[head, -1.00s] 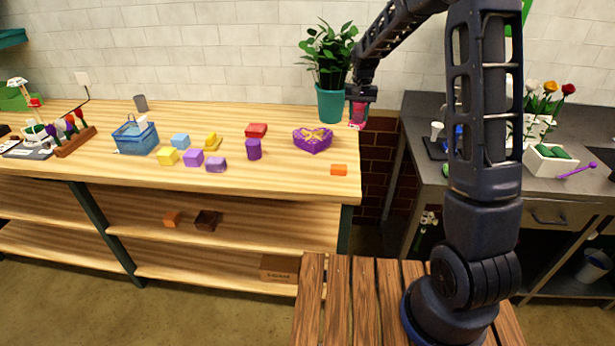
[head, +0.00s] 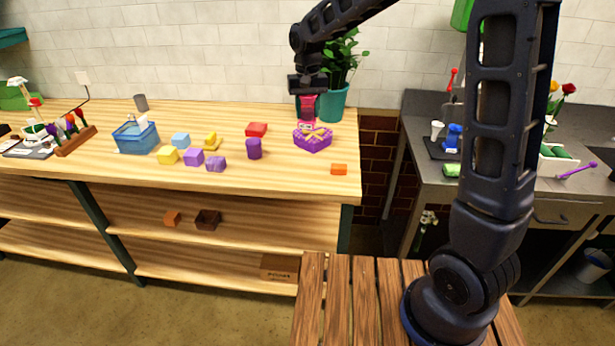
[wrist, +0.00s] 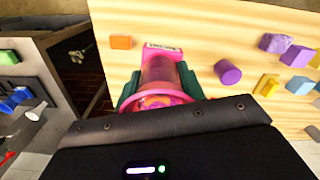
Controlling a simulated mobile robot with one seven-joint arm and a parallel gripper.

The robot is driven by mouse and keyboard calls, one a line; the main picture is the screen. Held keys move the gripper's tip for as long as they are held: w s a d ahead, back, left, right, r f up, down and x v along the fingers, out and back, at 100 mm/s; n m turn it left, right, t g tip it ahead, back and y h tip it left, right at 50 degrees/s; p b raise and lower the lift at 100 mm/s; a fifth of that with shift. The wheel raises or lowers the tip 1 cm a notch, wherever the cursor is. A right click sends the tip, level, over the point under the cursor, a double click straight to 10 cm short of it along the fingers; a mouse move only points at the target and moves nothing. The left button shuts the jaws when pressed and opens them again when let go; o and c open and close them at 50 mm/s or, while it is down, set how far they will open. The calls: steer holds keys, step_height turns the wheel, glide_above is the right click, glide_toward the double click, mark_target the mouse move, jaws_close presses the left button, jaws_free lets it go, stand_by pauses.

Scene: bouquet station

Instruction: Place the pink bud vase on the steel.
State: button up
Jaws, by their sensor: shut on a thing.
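The pink bud vase (head: 307,108) is in my gripper (head: 308,93), over the wooden bench near the purple heart-shaped box. In the wrist view the vase (wrist: 160,75) is translucent pink, with its round rim toward the camera and a pink end with a white label pointing away. My gripper's fingers (wrist: 158,88) are shut on its two sides. The grey steel counter (head: 425,172) stands at the right of the head view, apart from the vase across a gap. My arm hides part of that counter.
A potted plant (head: 332,103) stands just right of my gripper. The heart box (head: 313,140) is close below the vase. An orange block (head: 339,169) lies near the bench corner. The counter holds a dark tray (head: 437,150) with cups and a white planter (head: 556,163).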

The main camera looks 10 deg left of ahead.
steer(key=shift+f, duration=0.1)
step_height(320, 180, down, 19)
steer(key=shift+f, duration=0.2)
stand_by(0.6)
steer(key=shift+f, duration=0.2)
steer(key=o, duration=1.2)
steer(key=r, duration=1.1)
steer(key=shift+s+d, duration=0.1)
steer(key=shift+d, duration=0.1)
